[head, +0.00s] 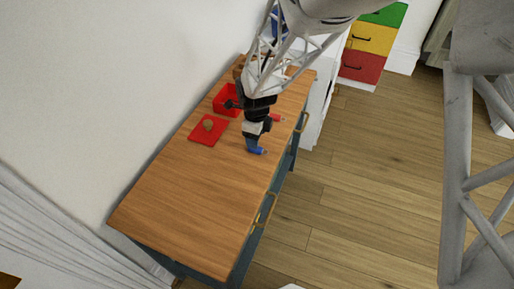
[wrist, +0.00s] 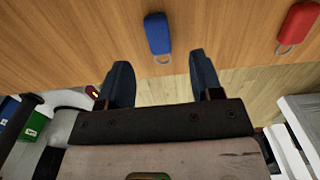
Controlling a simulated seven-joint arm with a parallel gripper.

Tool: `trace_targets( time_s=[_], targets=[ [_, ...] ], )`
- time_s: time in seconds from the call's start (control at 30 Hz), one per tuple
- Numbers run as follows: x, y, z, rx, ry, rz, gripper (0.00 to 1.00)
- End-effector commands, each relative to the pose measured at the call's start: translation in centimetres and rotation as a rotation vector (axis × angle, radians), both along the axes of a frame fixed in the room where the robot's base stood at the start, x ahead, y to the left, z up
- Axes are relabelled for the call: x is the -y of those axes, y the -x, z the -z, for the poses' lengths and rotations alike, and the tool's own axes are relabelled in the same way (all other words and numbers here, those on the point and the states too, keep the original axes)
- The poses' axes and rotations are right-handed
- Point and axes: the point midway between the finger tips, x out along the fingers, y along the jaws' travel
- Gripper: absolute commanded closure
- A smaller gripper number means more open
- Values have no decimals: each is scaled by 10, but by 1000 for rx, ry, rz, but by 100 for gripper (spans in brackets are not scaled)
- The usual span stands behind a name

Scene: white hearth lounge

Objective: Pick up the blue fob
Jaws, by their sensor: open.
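The blue fob (wrist: 157,34) lies on the wooden tabletop near its edge, with a metal ring at its lower end in the wrist view. It shows as a small blue patch in the head view (head: 261,151), close beside my gripper. My gripper (wrist: 160,62) is open and empty, its two dark fingers apart. In the wrist view the fob lies just beyond the fingertips, roughly in line with the gap between them. In the head view my gripper (head: 251,141) is over the front edge of the tabletop; its exact height is unclear.
A red fob (wrist: 300,22) with a ring lies to the right in the wrist view. On the wooden tabletop (head: 190,195) are a red mat (head: 201,136) with a small tan object (head: 208,125) and a red box (head: 220,106). The tabletop's near part is clear.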

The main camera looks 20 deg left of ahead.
Motion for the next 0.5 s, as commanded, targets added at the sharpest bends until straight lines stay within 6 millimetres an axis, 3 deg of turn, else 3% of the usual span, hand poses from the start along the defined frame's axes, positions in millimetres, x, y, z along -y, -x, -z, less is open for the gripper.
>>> trace_targets(
  time_s=[0.23, 0.5],
  targets=[
    [0, 1, 10, -1, 1, 0, 40],
    [0, 1, 39, -1, 1, 0, 40]
  ],
)
